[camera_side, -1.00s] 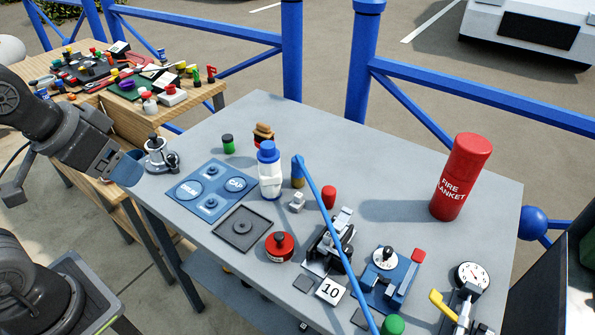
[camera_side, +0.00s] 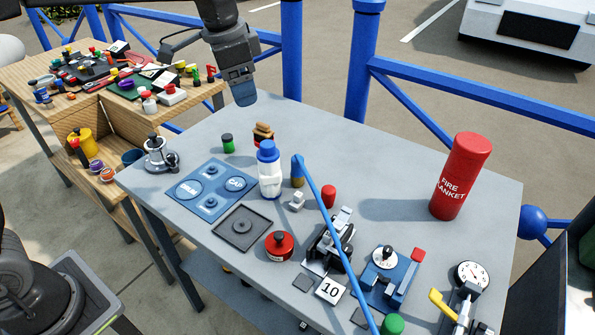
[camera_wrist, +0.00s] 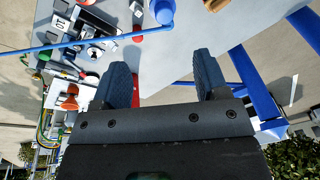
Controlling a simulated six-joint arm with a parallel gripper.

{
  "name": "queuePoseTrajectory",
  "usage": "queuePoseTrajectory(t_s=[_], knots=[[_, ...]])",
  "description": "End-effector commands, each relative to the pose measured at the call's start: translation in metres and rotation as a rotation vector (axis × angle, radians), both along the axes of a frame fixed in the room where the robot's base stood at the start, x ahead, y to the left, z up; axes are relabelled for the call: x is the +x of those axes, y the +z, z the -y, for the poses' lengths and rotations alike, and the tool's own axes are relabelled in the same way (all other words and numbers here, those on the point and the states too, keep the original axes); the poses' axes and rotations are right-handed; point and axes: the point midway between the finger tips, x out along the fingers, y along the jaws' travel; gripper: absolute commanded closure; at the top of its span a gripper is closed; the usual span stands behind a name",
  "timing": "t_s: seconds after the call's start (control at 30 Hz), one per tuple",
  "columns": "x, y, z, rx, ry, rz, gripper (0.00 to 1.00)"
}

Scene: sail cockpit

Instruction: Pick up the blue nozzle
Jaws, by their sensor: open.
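A long thin blue tube (camera_side: 330,232) slants across the grey table from its upper end near the middle to the front edge. Its upper end has a thicker blue tip with a brass-coloured part (camera_side: 297,181) below; I take this to be the blue nozzle. The tube also shows in the wrist view (camera_wrist: 55,45). My gripper (camera_side: 245,97) hangs in the air over the back of the table, left of the tube and apart from it. In the wrist view my gripper (camera_wrist: 163,75) is open, with nothing between its fingers.
A white bottle with a blue cap (camera_side: 269,178) stands close left of the nozzle. A red fire blanket canister (camera_side: 462,176) stands at right. Blue railings (camera_side: 365,60) rise beyond the table.

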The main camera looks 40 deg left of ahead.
Motion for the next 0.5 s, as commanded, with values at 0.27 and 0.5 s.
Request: queuePoseTrajectory(t_s=[0.27,0.5], knots=[[0.086,-0.065,0.031,0.042,-0.250,-0.124,0.33],[0.117,-0.107,0.046,0.055,-0.378,-0.179,0.33]])
